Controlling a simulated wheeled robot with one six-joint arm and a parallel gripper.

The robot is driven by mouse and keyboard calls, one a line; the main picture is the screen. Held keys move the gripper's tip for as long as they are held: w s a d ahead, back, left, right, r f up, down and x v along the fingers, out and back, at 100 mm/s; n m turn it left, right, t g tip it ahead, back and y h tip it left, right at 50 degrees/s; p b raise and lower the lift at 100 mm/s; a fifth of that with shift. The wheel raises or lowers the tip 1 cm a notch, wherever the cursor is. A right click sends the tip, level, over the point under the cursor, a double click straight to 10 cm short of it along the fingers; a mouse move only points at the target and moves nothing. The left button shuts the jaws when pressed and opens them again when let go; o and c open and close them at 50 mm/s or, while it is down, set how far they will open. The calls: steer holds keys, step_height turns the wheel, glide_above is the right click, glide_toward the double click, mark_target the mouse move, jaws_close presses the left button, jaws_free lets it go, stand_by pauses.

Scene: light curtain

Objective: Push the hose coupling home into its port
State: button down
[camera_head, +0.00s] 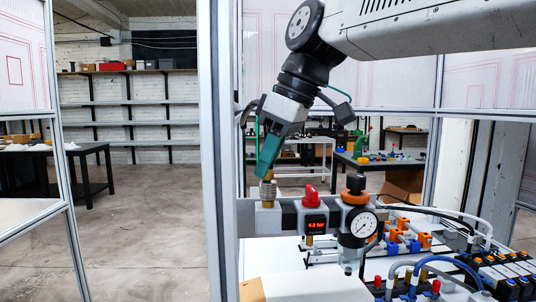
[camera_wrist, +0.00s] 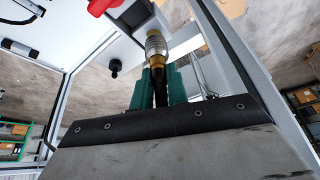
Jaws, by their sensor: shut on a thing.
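My gripper (camera_head: 269,168) has green fingers and points down at the left end of the pressure unit. It is shut on the hose coupling (camera_head: 268,189), a ribbed silver and brass piece. In the wrist view the gripper (camera_wrist: 160,82) has the coupling (camera_wrist: 156,46) between its fingertips, pointing toward the port.
A red knob (camera_head: 311,194), a display reading 6.0 bar (camera_head: 314,224) and a round gauge (camera_head: 359,225) stand right of the port. Hoses and valves crowd the lower right. A metal frame post (camera_head: 212,150) stands close on the left.

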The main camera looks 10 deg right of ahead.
steer(key=c, duration=1.3)
jaws_free()
